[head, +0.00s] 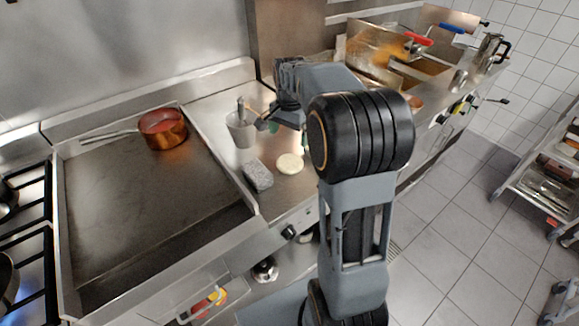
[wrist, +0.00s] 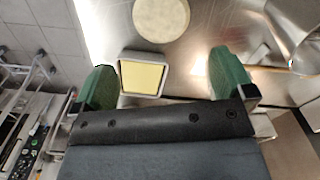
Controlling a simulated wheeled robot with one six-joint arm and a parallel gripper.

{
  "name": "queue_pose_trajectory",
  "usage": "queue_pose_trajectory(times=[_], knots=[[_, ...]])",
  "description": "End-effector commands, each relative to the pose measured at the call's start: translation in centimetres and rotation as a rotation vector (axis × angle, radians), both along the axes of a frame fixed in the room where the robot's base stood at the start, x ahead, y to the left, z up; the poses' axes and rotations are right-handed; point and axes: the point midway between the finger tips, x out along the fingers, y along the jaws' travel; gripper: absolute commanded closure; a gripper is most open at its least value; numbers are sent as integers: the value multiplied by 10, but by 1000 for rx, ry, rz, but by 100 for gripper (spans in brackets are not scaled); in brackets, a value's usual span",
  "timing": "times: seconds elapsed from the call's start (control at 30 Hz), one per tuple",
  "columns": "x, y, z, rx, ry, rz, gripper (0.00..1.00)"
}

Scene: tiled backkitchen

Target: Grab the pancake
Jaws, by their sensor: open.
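The pancake (head: 290,164) is a pale, round, flat disc lying on the steel counter, in front of my arm's end in the head view. In the wrist view the pancake (wrist: 160,18) is at the top centre, partly cut off by the frame edge. My gripper (wrist: 162,80) is open, with its two green fingertips wide apart. The pancake lies beyond the fingertips, not between them.
A small metal container with a yellow inside (wrist: 142,76) shows between the fingers in the wrist view. A grey block (head: 258,175) lies left of the pancake. A grey cup with utensils (head: 242,130) stands behind it. A copper pot (head: 162,128) sits on the griddle (head: 150,210).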

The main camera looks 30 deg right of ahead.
Motion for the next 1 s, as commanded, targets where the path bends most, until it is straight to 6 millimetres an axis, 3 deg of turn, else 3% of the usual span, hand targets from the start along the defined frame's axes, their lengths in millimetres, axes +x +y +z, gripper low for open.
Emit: queue_pose_trajectory(times=[0.1,0.3,0.57,1.0], knots=[[0,0,-23,1,4,-2,0],[0,-1,-51,1,3,-1,0],[0,-1,-66,0,1,0,0],[2,-1,-113,0,0,0,0]])
